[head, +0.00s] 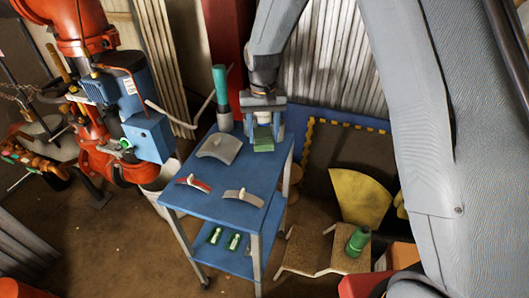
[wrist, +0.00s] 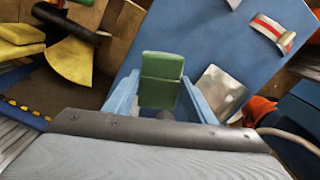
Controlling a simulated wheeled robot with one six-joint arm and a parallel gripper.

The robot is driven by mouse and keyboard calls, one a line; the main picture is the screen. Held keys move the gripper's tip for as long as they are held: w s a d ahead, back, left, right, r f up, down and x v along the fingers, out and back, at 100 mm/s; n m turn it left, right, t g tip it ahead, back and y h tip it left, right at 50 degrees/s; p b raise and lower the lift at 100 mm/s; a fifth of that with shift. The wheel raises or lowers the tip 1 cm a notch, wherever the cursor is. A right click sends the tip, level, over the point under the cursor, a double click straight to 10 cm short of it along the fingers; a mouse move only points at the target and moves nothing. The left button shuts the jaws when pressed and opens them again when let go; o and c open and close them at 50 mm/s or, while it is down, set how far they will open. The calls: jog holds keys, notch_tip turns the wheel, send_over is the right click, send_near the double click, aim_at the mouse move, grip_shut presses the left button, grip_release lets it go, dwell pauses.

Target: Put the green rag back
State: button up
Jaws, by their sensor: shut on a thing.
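The green rag (head: 263,137) is a small folded block at the back right end of the blue cart's top (head: 238,182). My gripper (head: 263,118) reaches down over it from above and is shut on it. In the wrist view the green rag (wrist: 160,80) sits between the two blue fingers (wrist: 160,98). The cart top lies just below it; I cannot tell whether the rag touches the top.
The cart top also holds a grey curved plate (head: 219,147), a red-striped piece (head: 193,183), a pale curved piece (head: 243,197) and a green-topped cylinder (head: 221,97). Green items (head: 233,242) lie on the lower shelf. An orange machine (head: 100,90) stands left; a yellow piece (head: 358,197) lies right.

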aim_at(263, 136)
jog(key=shift+f+p, duration=0.95)
jog(key=shift+f, duration=2.6)
jog(key=o, duration=1.1)
notch_tip(263, 136, up, 12)
jog(key=b, duration=0.3)
jog(key=shift+m+t, duration=0.3)
jog(key=shift+t, duration=0.4)
jog(key=s+d, duration=0.5)
jog(key=s, duration=0.2)
jog(key=s+d+r, duration=0.1)
jog(key=s+d, duration=0.5)
jog(key=s, duration=0.2)
jog(key=s+d+r, duration=0.1)
jog(key=s+d, duration=0.5)
jog(key=s, duration=0.1)
jog(key=shift+s+d+r, duration=0.2)
jog(key=shift+s, duration=0.1)
